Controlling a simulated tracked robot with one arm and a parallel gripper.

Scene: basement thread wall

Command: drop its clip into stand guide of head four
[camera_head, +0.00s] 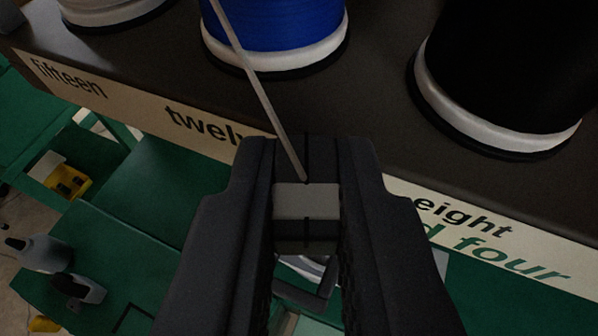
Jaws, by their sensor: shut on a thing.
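My gripper (308,165) is in the lower middle of the view, shut on a small grey block, which looks like the clip (306,202). A thin grey line (262,92), a thread or a rod, runs from the clip up and left past the blue spool. The clip is in front of the shelf's label strip. A green label (510,258) ending in "d four" is at the lower right, below the word "eight"; its start is hidden by my gripper. I cannot make out a stand guide.
A dark shelf (370,105) crosses the view and bears a blue spool (275,25), a black spool (510,60) and a partly seen spool at top left. Strip labels read "fifteen" and "twelve". Green machinery (110,240), bottles (40,254) and a yellow item (66,181) lie below left.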

